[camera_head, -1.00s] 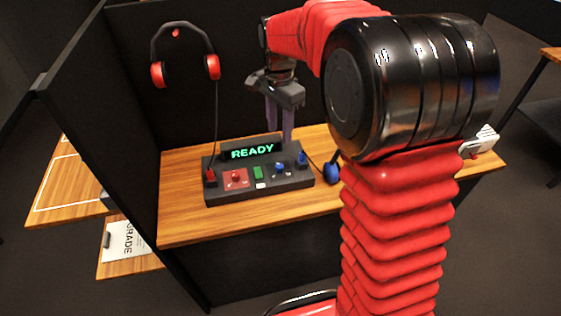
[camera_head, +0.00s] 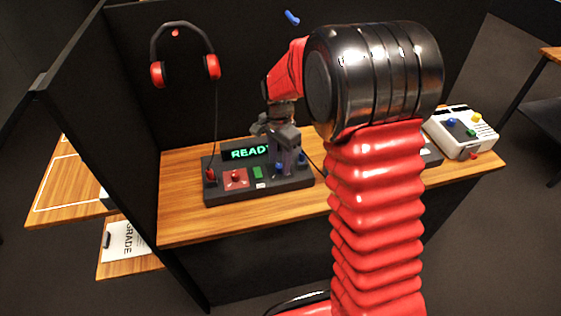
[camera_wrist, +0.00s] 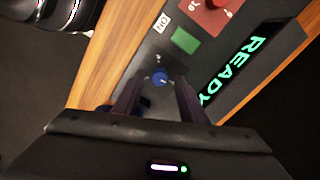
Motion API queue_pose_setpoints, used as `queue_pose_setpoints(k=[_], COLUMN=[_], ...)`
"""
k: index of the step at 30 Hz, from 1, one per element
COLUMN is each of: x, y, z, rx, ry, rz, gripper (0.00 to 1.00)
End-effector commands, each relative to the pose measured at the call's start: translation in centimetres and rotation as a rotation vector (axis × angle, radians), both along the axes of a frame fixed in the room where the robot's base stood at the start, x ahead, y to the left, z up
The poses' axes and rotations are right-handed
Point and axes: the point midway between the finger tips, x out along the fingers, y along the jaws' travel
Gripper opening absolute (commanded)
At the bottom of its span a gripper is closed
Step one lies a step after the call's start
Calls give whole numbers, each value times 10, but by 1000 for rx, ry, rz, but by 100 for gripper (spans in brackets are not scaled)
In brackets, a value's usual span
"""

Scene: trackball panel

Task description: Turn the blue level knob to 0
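The blue level knob (camera_wrist: 160,77) sits on the dark control panel (camera_wrist: 140,68), right of the green button. In the head view the knob (camera_head: 280,168) shows just below my fingertips. My gripper (camera_head: 284,162) points down over the right part of the panel. In the wrist view my gripper (camera_wrist: 160,82) has its two dark fingers apart, one on each side of the knob, with a visible gap to each. I cannot tell how far the tips reach down beside it. The knob's pointer and scale are too small to read.
The panel's display (camera_head: 247,152) reads READY, partly covered by my gripper. A white box (camera_head: 460,131) stands right; red headphones (camera_head: 186,55) hang on the wall.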

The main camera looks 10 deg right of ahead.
Motion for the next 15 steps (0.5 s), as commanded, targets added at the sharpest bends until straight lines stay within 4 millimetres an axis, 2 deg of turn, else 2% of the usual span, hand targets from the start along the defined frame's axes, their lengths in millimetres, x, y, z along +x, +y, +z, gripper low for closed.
queue_pose_setpoints(k=[4, 12, 15], x=[0, 0, 0], y=[0, 0, 0], z=[-8, -8, -8], rx=[0, 0, 0], ry=[1, 0, 0], rz=[0, 1, 1], gripper=[38, 38, 31])
